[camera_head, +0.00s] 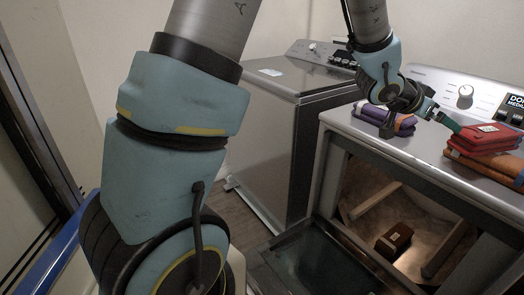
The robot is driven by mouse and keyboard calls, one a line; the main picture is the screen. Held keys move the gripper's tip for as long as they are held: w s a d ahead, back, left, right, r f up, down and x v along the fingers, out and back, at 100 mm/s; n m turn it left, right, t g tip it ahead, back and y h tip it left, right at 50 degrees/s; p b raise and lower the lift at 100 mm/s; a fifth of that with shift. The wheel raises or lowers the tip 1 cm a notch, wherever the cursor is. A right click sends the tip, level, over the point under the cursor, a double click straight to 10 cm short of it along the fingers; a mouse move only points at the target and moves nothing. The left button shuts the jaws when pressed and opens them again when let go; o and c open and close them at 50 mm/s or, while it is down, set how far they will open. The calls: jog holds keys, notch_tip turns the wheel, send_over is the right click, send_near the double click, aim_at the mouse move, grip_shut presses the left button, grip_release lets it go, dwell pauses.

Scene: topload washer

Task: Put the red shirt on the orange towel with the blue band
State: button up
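The folded red shirt (476,137), with a small pale label, is at the right on top of the dryer-like machine. It is directly above a folded orange-brown cloth (484,166), which has a dark patch at its right edge. I cannot tell whether the two touch everywhere.
The front-loading machine (334,123) has its door (318,262) hanging open, with a brown box (393,241) inside. A grey top-load washer (265,140) stands to its left. A control panel (450,88) rises behind the cloths. Bare top lies between the two cloth piles.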

jog(key=w+a+f+n+t+y, duration=0.1)
jog(key=w+a+f+n+y, duration=0.15)
jog(key=a, duration=0.75)
jog(key=w+a+f+n+t+y, duration=0.1)
jog(key=w+a+n+y, duration=0.25)
jog(key=a, duration=0.55)
jog(key=w+a+f+n+t+y, duration=0.1)
jog(key=w+a+f+n+y, duration=0.2)
jog(key=a, duration=0.7)
jog(key=s+a+f+n+g+y, duration=0.1)
jog(key=s+a, duration=0.4)
jog(key=a, duration=0.5)
jog(key=s+a+f+n+g+y, duration=0.1)
jog(key=s+a+n+g+y, duration=0.1)
jog(key=s+a, duration=0.4)
jog(key=a+n+g, duration=0.1)
jog(key=a+g, duration=0.1)
jog(key=a, duration=0.2)
jog(key=shift+s+n, duration=0.3)
jog(key=shift+n, duration=0.1)
